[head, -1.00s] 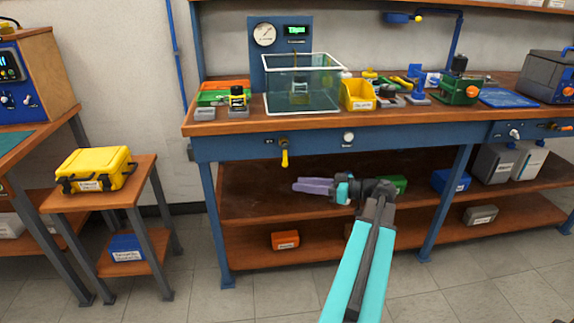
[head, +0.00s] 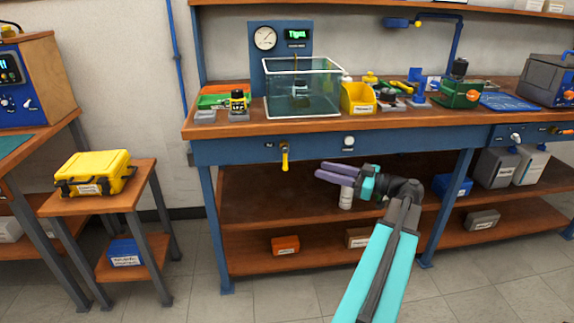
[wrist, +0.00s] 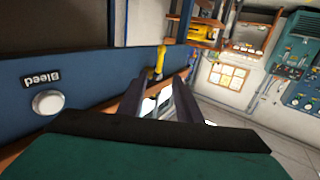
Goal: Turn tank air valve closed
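The tank air valve (head: 285,157) is a yellow lever on the blue front rail of the bench, hanging straight down, with a small label beside it. It also shows in the wrist view (wrist: 157,62), beyond my fingertips. My gripper (head: 318,174) has purple fingers and points left, in front of the bench, lower than and to the right of the lever. In the wrist view (wrist: 160,78) its two fingers are apart with nothing between them, so it is open. It does not appear to touch the lever. The clear water tank (head: 303,105) stands on the bench above.
The Bleed button (wrist: 47,102) sits on the same rail, also in the head view (head: 348,141). The blue rail (head: 230,150) and lower shelf (head: 250,190) border my gripper. A white bottle (head: 346,196) shows below the fingers. A yellow case (head: 95,172) rests on a side stand.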

